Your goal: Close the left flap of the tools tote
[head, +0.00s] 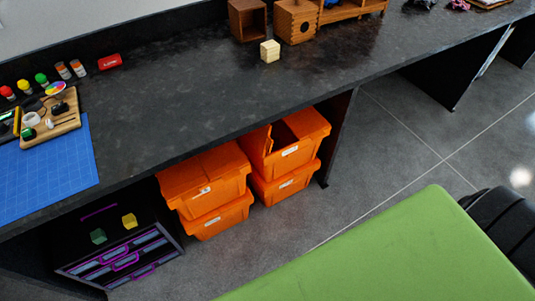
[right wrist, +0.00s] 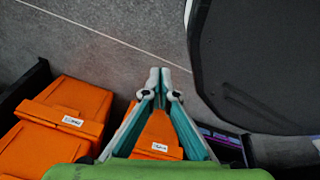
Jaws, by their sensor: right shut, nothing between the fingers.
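Orange totes stand in two stacks of two under the bench. The top tote of the right stack (head: 293,156) has a dark opening between its flaps. Its left flap (head: 256,141) looks raised. The top tote of the left stack (head: 205,188) looks covered by its lid. The labels are too small to read, so I cannot tell which is the tools tote. In the right wrist view, my right gripper (right wrist: 160,78) is shut and empty. An orange tote (right wrist: 158,134) shows behind its fingers, and more totes show at the left. My left gripper is not in view.
The dark bench (head: 190,110) overhangs the totes. A black drawer unit (head: 125,258) stands left of them, and a dark support panel (head: 338,135) is at their right. Grey floor (head: 405,145) is open beyond. A green shape covers the lower right of the head view.

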